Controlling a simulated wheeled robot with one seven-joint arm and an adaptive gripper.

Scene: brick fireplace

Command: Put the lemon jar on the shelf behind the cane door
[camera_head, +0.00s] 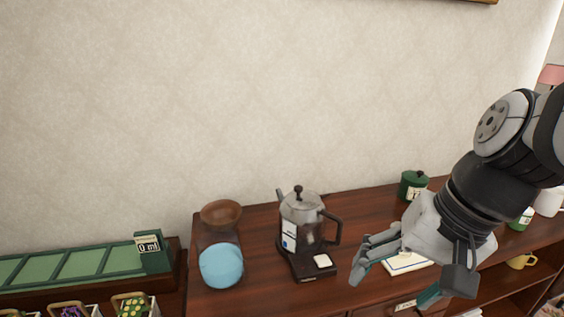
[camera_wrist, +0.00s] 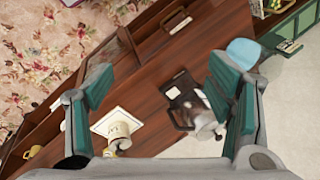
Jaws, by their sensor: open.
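My gripper (camera_head: 393,279) is open above the right part of the dark wood cabinet (camera_head: 250,292). In the wrist view its green-padded fingers (camera_wrist: 158,78) stand wide apart with nothing between them. I cannot make out a lemon picture on any jar. A dark green lidded jar (camera_head: 414,184) stands at the back, beyond my gripper. A white and green container (camera_head: 522,219) is partly hidden behind my arm. I cannot identify a cane door.
A glass coffee press (camera_head: 301,218) on a dark stand is left of my gripper. A blue round object (camera_head: 221,266) and a brown bowl (camera_head: 221,213) are farther left. A yellow mug (camera_head: 521,261) sits on an open lower shelf at right. Green trays (camera_head: 75,263) lie at far left.

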